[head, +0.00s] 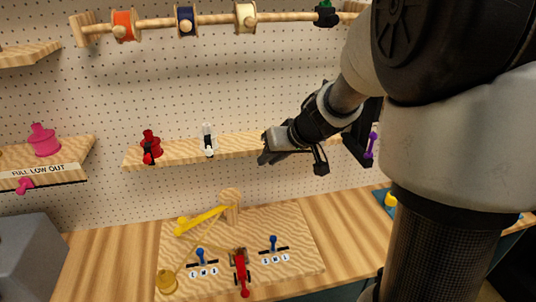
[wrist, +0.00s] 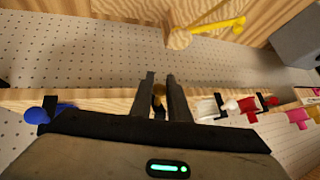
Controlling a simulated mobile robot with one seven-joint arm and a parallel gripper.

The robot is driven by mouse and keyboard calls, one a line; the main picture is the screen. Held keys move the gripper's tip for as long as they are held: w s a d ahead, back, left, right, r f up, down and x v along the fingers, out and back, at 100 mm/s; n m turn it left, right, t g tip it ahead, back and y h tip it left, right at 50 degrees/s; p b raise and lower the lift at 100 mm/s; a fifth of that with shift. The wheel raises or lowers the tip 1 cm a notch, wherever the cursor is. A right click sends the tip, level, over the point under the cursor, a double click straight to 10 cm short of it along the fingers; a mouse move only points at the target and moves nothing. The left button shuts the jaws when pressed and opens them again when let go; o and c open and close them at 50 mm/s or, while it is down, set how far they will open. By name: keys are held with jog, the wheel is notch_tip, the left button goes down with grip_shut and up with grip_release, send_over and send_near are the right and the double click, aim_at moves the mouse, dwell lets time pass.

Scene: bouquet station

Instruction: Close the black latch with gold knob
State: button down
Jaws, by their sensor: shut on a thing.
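My gripper (head: 266,154) is at the middle shelf, right of the white latch. In the wrist view my gripper (wrist: 161,80) has its two dark fingers close together on a small gold-brown knob (wrist: 159,91) at the shelf edge. The black latch body cannot be made out: in the head view the gripper covers that spot, and in the wrist view the dark fingers and hand hide it. I cannot tell how far the latch is turned.
The shelf (head: 180,151) also holds a red latch (head: 150,147) and a white latch (head: 208,140). A blue piece (wrist: 38,115) shows in the wrist view. A rail with spools (head: 186,21) runs above. Below, a wooden board (head: 290,225) carries levers and a yellow arm (head: 200,219).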

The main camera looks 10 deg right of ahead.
jog(key=g, duration=0.1)
jog(key=r+g, duration=0.1)
jog(key=g, duration=0.1)
jog(key=shift+w+r+m+g, duration=0.25)
jog(key=shift+w+m+g, duration=0.05)
jog(key=shift+w+g, duration=0.1)
jog(key=shift+w+r+m+g, duration=0.2)
jog(key=shift+r+g, duration=0.1)
jog(key=shift+g, duration=0.65)
jog(key=shift+w+r+m+g, duration=0.1)
jog(key=shift+r+m+g, duration=0.15)
jog(key=shift+g, duration=0.7)
jog(key=c, duration=1.7)
grip_release()
jog(key=shift+r, duration=0.15)
notch_tip(320, 180, up, 10)
jog(key=shift+f, duration=0.1)
